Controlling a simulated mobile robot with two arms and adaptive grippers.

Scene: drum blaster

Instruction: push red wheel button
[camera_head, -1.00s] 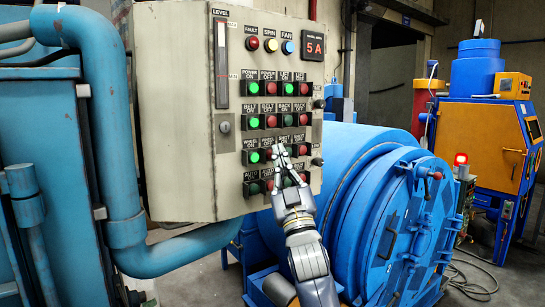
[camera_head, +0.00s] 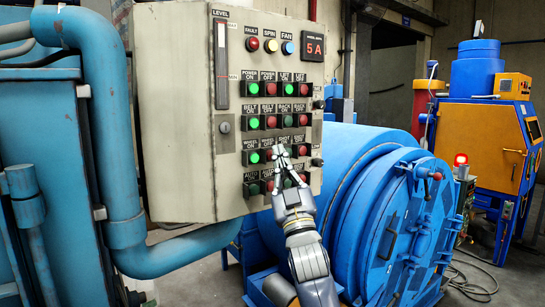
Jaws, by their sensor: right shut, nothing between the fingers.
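The control panel (camera_head: 170,110) fills the upper middle of the head view, with rows of green and red buttons. In the third row, the green wheel button (camera_head: 254,158) glows on the left, and the red wheel button (camera_head: 269,154) sits just right of it, beside my fingertips. My right gripper (camera_head: 281,154) is shut and empty, its tips at the panel face by the red wheel button. I cannot tell whether the tips touch the button. The gripper hides part of the buttons behind it. My left gripper is not in view.
Blue pipes (camera_head: 105,120) run along the panel's left side. A large blue drum (camera_head: 400,210) stands right of and behind my right arm. A blue and orange cabinet (camera_head: 480,140) and a lit red beacon (camera_head: 461,160) stand farther right.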

